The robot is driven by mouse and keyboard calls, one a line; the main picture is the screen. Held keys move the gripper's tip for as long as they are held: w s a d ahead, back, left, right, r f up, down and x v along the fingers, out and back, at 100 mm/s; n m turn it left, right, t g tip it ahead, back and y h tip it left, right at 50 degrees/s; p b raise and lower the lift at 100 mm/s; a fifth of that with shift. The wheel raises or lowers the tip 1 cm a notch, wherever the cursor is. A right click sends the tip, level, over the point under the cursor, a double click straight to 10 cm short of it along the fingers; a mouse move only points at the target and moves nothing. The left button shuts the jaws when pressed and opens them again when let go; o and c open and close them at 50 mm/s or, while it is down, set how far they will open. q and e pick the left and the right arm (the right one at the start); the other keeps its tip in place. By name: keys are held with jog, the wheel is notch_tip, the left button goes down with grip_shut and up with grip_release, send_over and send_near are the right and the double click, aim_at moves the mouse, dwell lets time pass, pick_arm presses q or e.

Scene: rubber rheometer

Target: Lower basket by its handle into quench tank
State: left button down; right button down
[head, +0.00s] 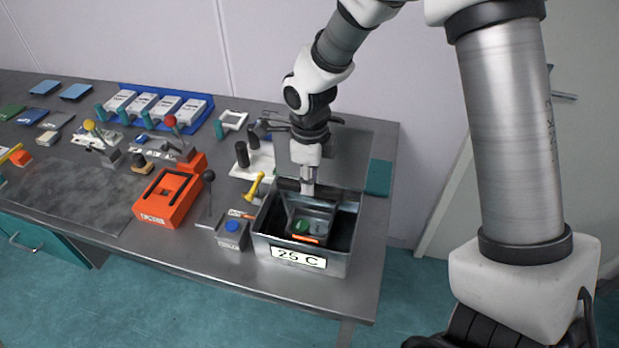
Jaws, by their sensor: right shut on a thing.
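The quench tank (262,243) is a grey metal box with a dark inside and a "25 C" label on its front. It stands at the right end of the bench. The small grey basket (320,214) shows within the tank's opening and holds a green round piece (302,226). An orange strip (306,238) marks the basket's front. My right gripper (308,187) points down over the tank and is shut on the basket's handle, which the fingers largely hide. I cannot tell whether the basket touches the tank floor. My left gripper is out of view.
Left of the tank are a yellow-handled tool (256,187), a blue-button box (231,232), a black-knobbed lever (209,190) and an orange block (168,196). A green pad (378,178) lies right of the tank. The bench's front edge is close to the tank.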

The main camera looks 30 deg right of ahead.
jog(key=shift+f+b, duration=0.4)
jog(key=shift+f, duration=0.15)
dwell(0.4)
jog(key=c, duration=1)
grip_release()
jog(key=shift+o, duration=0.2)
notch_tip(320, 180, up, 12)
